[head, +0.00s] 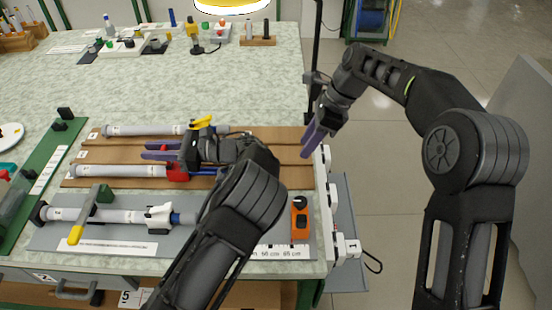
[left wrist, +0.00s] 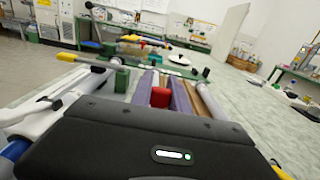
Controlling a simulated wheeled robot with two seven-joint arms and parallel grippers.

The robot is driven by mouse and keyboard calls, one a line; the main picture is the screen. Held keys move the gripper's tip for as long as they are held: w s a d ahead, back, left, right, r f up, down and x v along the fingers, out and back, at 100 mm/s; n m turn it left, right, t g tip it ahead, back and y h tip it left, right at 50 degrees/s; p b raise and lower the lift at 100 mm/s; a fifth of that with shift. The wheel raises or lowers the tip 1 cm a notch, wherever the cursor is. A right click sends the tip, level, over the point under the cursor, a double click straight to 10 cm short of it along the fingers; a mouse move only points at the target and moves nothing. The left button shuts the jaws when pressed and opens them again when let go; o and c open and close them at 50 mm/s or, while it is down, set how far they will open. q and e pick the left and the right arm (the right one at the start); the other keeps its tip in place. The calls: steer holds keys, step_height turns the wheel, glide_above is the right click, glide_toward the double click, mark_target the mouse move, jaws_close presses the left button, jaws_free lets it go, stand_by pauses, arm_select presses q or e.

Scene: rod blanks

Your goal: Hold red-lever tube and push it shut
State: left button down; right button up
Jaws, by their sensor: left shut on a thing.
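The red-lever tube (head: 120,171) lies in the middle of three tubes, a pale clear tube with a red lever (head: 178,174) at its right end and a blue rod (head: 204,172) beyond. My left gripper (head: 160,150) is over it, purple fingers pointing left. In the left wrist view the red lever (left wrist: 160,97) shows between the purple fingers, and the gripper is shut on it. The exact contact is hidden by my wrist. My right gripper (head: 312,138) hangs past the table's right edge, away from the tube; its finger gap is unclear.
A yellow-lever tube (head: 145,130) lies behind, and a white-lever tube (head: 110,215) lies in front on a grey board (head: 50,238). An orange device (head: 299,217) sits at the right. Small tools stand at the back; the table's middle (head: 150,88) is clear.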

steer(key=d+f+y, duration=0.1)
steer(key=f, duration=0.1)
steer(key=s+d+f+m+y, duration=0.1)
steer(key=d+f, duration=0.1)
steer(key=f, duration=0.1)
steer(key=d+f+m+g+y, duration=0.1)
steer(key=d+f, duration=0.1)
steer(key=f, duration=0.1)
steer(key=shift+s+d+y, duration=0.1)
steer(key=shift+s+y, duration=0.2)
steer(key=shift+s, duration=0.1)
steer(key=shift+s+a+f+y, duration=0.1)
steer(key=shift+f+y, duration=0.05)
steer(key=shift+y, duration=0.4)
steer(key=shift+a+f+y, duration=0.1)
steer(key=shift+y, duration=0.45)
steer(key=a+r+n+y, duration=0.1)
steer(key=w+a+r+n+t+y, duration=0.1)
steer(key=a+r+y, duration=0.1)
steer(key=shift+w+a+r, duration=0.1)
steer(key=shift+a+r, duration=0.05)
steer(key=shift+a, duration=0.05)
steer(key=shift+n, duration=0.6)
steer(key=x, duration=1.2)
steer(key=shift+w+r, duration=0.1)
steer(key=shift+w, duration=0.05)
steer(key=shift+c, duration=0.3)
jaws_close()
